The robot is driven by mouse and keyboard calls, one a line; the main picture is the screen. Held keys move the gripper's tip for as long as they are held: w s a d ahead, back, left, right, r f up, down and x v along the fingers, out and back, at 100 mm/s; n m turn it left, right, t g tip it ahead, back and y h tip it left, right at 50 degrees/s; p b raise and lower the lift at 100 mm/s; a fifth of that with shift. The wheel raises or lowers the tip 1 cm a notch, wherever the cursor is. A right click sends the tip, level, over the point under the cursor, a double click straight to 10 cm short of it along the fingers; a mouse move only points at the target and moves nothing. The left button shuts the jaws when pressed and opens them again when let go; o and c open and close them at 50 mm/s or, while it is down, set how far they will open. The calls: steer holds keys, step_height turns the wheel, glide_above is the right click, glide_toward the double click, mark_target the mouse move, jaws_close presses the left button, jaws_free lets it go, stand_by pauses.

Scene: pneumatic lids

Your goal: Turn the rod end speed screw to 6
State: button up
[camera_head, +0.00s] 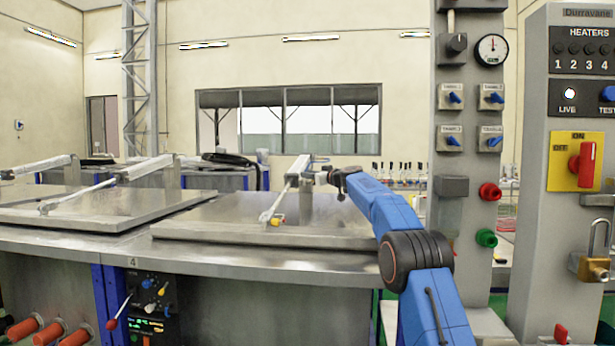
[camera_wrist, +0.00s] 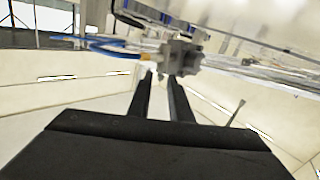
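In the head view a pneumatic cylinder (camera_head: 290,187) slopes over the right lid (camera_head: 215,222), with a small yellow fitting (camera_head: 277,222) at its lower front end. My gripper (camera_head: 322,176) is small and dark beside the cylinder's upper part, partly merged with it. In the wrist view, which looks upside down, my two black fingers (camera_wrist: 160,77) are parallel with an empty gap between them. A grey metal block with fittings (camera_wrist: 181,57) appears just beyond and right of the fingertips; contact cannot be told. The rod end speed screw and its numbers cannot be made out.
A blue tube (camera_wrist: 110,46) runs beside the block. A grey pillar (camera_head: 463,200) with knobs and a heater panel (camera_head: 545,200) stand right. Another lid (camera_head: 70,208) with its own cylinder (camera_head: 105,186) lies left. A control box (camera_head: 150,300) is on the bench front.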

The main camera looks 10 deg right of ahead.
steer(key=shift+w+a, duration=0.3)
steer(key=shift+w, duration=0.15)
jaws_close()
steer(key=shift+a+r+m+t+h, duration=0.1)
steer(key=shift+a+m+t+h, duration=0.05)
steer(key=shift+m+t+h, duration=0.2)
steer(key=shift+a+m+t+h, duration=0.15)
steer(key=shift+a+m+h, duration=0.2)
steer(key=shift+m+h, duration=1.85)
steer(key=shift+a+m+t+h, duration=0.15)
steer(key=shift+a+m+h, duration=0.2)
steer(key=shift+m+h, duration=1.85)
steer(key=shift+a+m+t+h, duration=0.25)
steer(key=shift+m+h, duration=1)
steer(key=shift+h, duration=1.9)
steer(key=shift+a+f+m+g+h, duration=0.2)
steer(key=shift+m+g+h, duration=0.1)
steer(key=shift+g+h, duration=0.1)
